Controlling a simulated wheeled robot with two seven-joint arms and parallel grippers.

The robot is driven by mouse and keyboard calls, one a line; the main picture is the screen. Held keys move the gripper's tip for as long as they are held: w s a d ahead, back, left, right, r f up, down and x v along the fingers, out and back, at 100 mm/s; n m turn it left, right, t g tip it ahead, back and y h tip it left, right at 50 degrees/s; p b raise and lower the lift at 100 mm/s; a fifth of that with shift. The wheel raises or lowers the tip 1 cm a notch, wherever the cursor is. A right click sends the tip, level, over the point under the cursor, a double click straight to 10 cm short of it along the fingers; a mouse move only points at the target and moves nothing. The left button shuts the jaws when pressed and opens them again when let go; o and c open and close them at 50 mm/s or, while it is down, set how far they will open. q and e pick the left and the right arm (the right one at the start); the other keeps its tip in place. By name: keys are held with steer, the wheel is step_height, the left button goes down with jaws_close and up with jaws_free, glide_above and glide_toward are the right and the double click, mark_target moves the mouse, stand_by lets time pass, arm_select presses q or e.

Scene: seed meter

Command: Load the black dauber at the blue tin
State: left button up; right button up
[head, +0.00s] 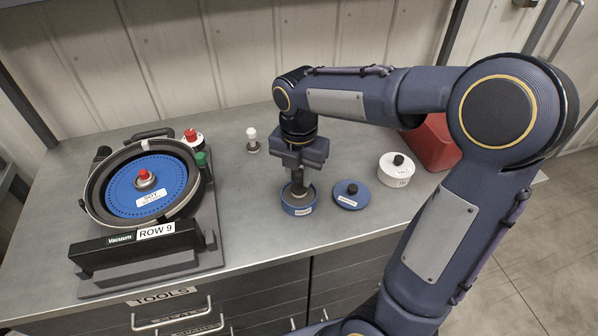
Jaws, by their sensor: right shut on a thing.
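The blue tin (300,210) stands on the grey bench near its front edge, with a pale label on its side. My right gripper (297,176) points straight down above it and is shut on the black dauber (297,188). The dauber is upright, and its lower end is at or inside the tin's open top. I cannot tell whether it touches what is in the tin. The blue lid (351,199), with a black knob, lies flat just right of the tin. My left gripper is not in view.
A seed meter with a blue disc (134,205) stands on the left, marked ROW 9. A white-knobbed tool (252,139) stands behind the tin. A white tin (395,174) and a red bin (434,148) are on the right. Bench between meter and blue tin is clear.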

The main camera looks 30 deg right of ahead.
mark_target(299, 171)
steer(key=shift+f+b, duration=0.35)
steer(key=shift+f, duration=0.15)
stand_by(0.7)
steer(key=shift+s+f, duration=0.1)
stand_by(0.9)
step_height(299, 171, up, 7)
steer(key=p, duration=0.6)
steer(key=shift+p, duration=0.35)
stand_by(0.6)
